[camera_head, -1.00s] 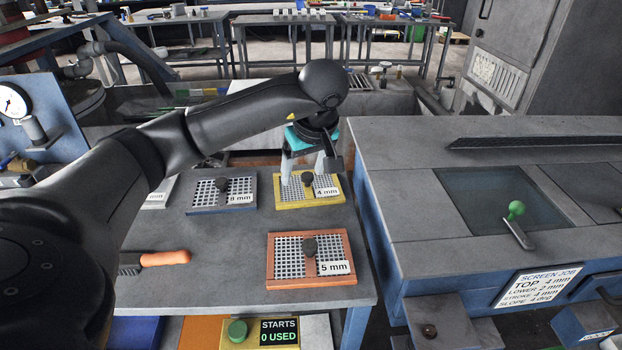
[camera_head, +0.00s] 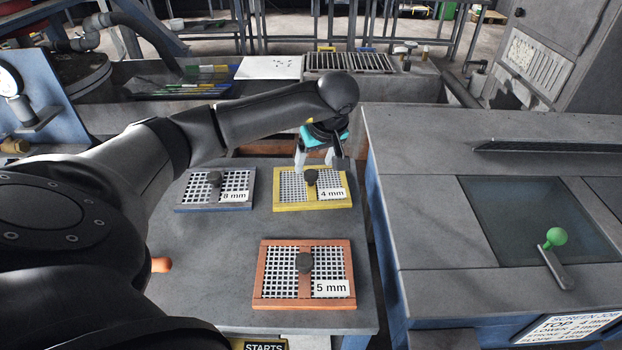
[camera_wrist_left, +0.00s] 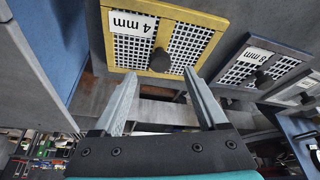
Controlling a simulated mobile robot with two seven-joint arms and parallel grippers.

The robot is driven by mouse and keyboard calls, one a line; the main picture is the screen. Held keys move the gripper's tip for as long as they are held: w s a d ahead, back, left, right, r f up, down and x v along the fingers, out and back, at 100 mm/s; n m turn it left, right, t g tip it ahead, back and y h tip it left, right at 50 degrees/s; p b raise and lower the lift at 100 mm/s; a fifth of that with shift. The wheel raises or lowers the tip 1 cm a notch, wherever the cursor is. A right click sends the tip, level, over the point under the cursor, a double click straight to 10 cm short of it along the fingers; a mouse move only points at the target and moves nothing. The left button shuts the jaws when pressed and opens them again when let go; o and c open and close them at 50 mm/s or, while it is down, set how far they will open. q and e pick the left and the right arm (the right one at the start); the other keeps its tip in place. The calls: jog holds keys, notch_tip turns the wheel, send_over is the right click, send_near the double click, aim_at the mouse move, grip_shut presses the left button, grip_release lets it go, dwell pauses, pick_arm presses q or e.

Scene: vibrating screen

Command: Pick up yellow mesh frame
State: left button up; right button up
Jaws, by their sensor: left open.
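The yellow mesh frame (camera_head: 313,204), labelled 4 mm and with a dark round knob in its middle, lies flat at the back of the grey table. In the left wrist view the yellow frame (camera_wrist_left: 178,14) shows beyond the fingertips. My left gripper (camera_head: 314,170) is open and empty, close to the far edge of the yellow frame, with its fingers pointing down. In the left wrist view the left gripper's two fingers (camera_wrist_left: 160,84) are spread apart, with the knob beyond them. I cannot tell the exact gap to the knob. My right gripper is not in view.
A blue 8 mm frame (camera_head: 196,208) lies left of the yellow one. An orange 5 mm frame (camera_head: 260,298) lies in front. The grey screen machine (camera_head: 430,225) with a green-knobbed lever (camera_head: 556,238) stands to the right across a narrow gap. The table's (camera_head: 205,270) front left is partly bare.

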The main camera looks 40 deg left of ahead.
aim_at(311, 174)
pick_arm(q)
jog(key=shift+b+x, duration=0.5)
jog(key=shift+x, duration=2.6)
jog(key=shift+d, duration=0.1)
jog(key=shift+c, duration=0.3)
grip_shut()
